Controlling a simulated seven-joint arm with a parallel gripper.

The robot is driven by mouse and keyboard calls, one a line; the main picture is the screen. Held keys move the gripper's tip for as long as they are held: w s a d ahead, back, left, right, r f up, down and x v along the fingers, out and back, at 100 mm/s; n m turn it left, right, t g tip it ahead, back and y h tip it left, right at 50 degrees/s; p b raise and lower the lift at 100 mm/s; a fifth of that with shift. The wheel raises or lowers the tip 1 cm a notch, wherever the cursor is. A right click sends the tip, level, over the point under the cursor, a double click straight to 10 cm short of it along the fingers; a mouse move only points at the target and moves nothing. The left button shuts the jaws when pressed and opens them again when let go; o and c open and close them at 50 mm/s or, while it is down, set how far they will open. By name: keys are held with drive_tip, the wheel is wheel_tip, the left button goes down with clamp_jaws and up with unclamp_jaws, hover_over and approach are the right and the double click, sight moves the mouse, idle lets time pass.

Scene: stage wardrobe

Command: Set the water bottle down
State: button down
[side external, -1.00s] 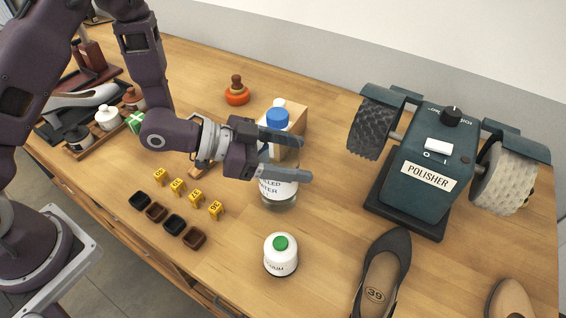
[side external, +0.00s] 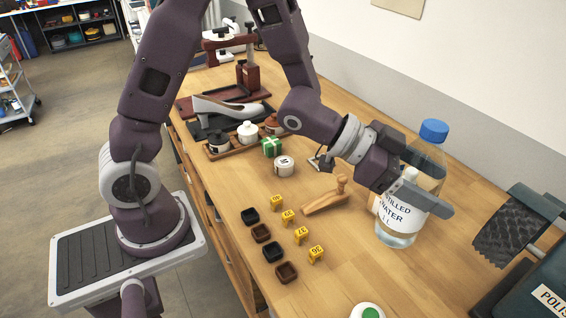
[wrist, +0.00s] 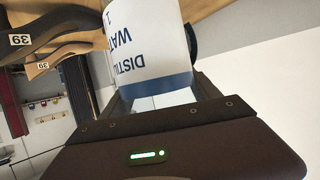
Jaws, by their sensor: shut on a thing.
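The water bottle (side external: 400,217) is clear with a blue cap and a white "DISTILLED WATER" label. It stands upright at the right of the bench in the side view. My gripper (side external: 443,190) reaches it from the left, its two grey fingers shut around the bottle's upper body. In the wrist view the bottle's label (wrist: 150,50) shows upside down between the fingers. Its base is at or very close to the bench top (side external: 350,268); I cannot tell whether it touches.
The polisher (side external: 520,230) is close on the right, partly cut off. A wooden tool (side external: 326,198), yellow number markers (side external: 301,235) and dark small dishes (side external: 273,252) lie left of the bottle. A green-capped jar (side external: 368,311) is at the front edge of view. Bare bench lies before the bottle.

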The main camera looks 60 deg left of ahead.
drive_tip(key=w+a+n+t+y, duration=0.4)
drive_tip(key=w+a+n+y, duration=0.45)
drive_tip(key=a, duration=0.55)
drive_tip(key=a+n+g+y, duration=0.1)
drive_tip(key=a+n+y, duration=0.65)
drive_tip(key=a, duration=0.85)
drive_tip(key=s+a+n+g+y, duration=0.8)
drive_tip(key=s+a+n+g, duration=0.35)
drive_tip(key=s+a, duration=0.8)
wheel_tip(320, 180, down, 10)
drive_tip(key=shift+s+d+r+g, duration=0.15)
drive_tip(key=shift+s+d+g, duration=0.1)
drive_tip(key=shift+g, duration=0.1)
drive_tip(key=shift+c, duration=0.9)
unclamp_jaws()
drive_tip(key=shift+f, duration=0.2)
